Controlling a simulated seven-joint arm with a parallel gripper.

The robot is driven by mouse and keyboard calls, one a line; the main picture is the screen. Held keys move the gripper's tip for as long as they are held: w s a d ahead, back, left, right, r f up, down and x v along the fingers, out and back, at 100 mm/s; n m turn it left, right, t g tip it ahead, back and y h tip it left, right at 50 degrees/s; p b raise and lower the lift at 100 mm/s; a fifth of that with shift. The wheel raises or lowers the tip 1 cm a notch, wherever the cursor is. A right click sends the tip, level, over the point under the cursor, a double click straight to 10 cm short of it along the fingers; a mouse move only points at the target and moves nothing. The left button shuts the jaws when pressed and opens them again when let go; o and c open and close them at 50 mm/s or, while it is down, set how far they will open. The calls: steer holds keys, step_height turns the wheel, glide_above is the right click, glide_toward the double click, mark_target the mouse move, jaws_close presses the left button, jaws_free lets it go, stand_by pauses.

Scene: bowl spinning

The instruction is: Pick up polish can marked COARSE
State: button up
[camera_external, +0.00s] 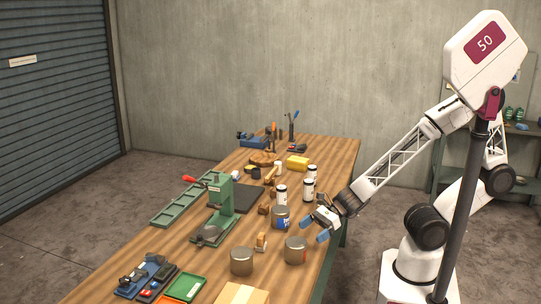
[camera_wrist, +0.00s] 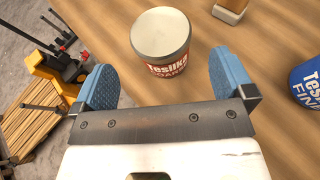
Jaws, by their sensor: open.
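A can with a red label and pale lid (camera_wrist: 160,36) stands upright just beyond and between my fingertips in the wrist view. Its brand lettering shows partly; I cannot read COARSE on it. It appears to be the near-right metal can (camera_external: 296,251) in the external view, where no label faces the camera. A blue-labelled can (camera_wrist: 308,84), lettered "FIN", is right of my gripper in the wrist view and also shows in the external view (camera_external: 280,218). My gripper (camera_external: 315,228) is open and empty at the table's right edge; both blue fingers show in the wrist view (camera_wrist: 162,66).
Another metal can (camera_external: 242,262) stands left of the near-right one. A wooden-handled block (camera_external: 261,242) sits behind them. A green press (camera_external: 220,205), white cylinders (camera_external: 281,195) and trays (camera_external: 184,286) crowd the wooden table (camera_external: 172,252). The wrist view shows a yellow machine (camera_wrist: 52,72) at left.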

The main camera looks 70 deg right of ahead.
mark_target(300, 241)
steer(key=shift+w+a, duration=0.1)
steer(key=shift+x, duration=1.2)
steer(key=shift+f, duration=0.1)
steer(key=shift+x, duration=2.55)
steer(key=c, duration=1)
